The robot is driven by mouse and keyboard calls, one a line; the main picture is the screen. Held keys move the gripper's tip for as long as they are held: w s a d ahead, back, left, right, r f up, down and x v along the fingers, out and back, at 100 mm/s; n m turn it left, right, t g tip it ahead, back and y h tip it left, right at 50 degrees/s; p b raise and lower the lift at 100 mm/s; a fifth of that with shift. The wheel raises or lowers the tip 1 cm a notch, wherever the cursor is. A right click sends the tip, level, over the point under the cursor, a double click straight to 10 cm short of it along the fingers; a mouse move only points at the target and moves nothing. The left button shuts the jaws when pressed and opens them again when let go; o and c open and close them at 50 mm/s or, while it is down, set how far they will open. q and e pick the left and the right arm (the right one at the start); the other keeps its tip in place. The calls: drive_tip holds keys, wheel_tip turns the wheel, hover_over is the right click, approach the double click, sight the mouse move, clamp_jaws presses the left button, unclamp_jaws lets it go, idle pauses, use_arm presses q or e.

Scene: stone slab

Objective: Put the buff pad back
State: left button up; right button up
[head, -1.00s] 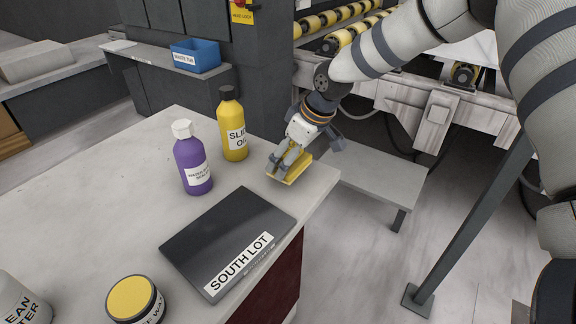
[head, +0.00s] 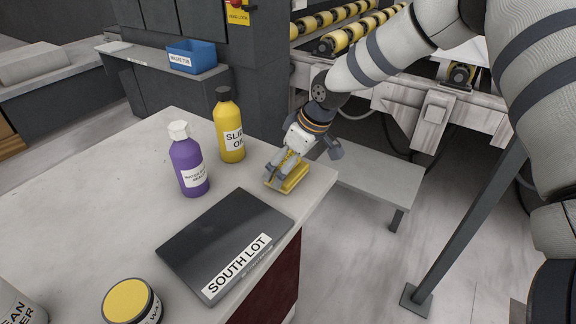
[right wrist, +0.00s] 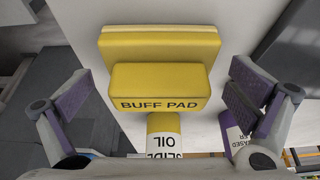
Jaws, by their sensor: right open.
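The yellow buff pad (head: 290,182) sits on the stone counter (head: 135,150), near its far right corner. It is a wide yellow base with a raised block labelled BUFF PAD, which faces the camera in the right wrist view (right wrist: 160,88). My right gripper (head: 280,176) is down at the pad, and its fingers hide part of it. In the right wrist view my gripper (right wrist: 158,92) is open, with one finger on either side of the pad and gaps between. My left gripper is in neither view.
A yellow slide oil bottle (head: 231,125) and a purple bottle (head: 188,160) stand left of the pad. A dark South Lot plate (head: 222,238) lies in front. A round yellow-topped tin (head: 128,300) is nearer. A low grey bench (head: 375,180) stands beyond the counter edge.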

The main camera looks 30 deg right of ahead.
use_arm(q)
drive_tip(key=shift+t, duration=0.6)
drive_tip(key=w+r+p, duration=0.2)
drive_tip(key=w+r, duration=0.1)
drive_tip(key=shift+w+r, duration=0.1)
use_arm(e)
drive_tip(key=v, duration=1.1)
drive_tip(key=shift+s+r, duration=0.2)
drive_tip(key=shift+r, duration=0.05)
